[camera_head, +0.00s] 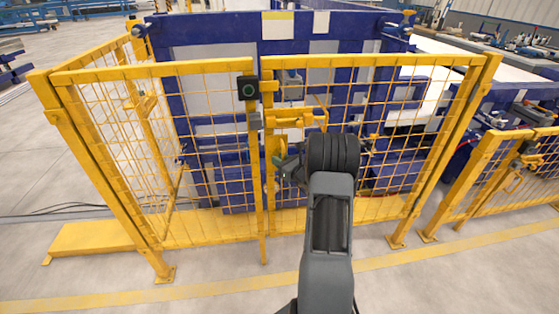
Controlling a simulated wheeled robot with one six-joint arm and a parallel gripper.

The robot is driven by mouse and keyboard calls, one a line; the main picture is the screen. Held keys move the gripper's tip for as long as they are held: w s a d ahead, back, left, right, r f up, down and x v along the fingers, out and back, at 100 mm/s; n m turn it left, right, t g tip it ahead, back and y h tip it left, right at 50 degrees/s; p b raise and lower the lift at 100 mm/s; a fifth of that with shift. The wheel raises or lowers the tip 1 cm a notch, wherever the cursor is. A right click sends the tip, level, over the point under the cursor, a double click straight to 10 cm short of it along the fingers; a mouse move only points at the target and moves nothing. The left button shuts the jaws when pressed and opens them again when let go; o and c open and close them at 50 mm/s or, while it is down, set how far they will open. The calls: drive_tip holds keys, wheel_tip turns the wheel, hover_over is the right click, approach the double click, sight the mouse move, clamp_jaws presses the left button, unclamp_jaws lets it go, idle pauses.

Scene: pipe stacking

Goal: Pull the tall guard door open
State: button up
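The tall guard door (365,62) is a yellow-framed mesh panel, right of a matching mesh panel (155,70). The two meet at upright posts near the middle and look closed, with a narrow line between them. A yellow latch or handle assembly (297,121) sits at the door's left edge, at mid-upper height. A black box with a round face (248,88) is on the neighbouring post. My gripper (283,163) is in front of the door's left edge, below the handle. My dark wrist covers part of it. Its fingers and any contact with the door are unclear.
Blue machinery (220,130) stands behind the mesh. A lower yellow gate (505,170) stands at the right. A yellow base plate (90,243) lies at the left. The grey floor in front is clear, crossed by a yellow line (420,258).

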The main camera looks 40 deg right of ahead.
clamp_jaws()
idle(0.5)
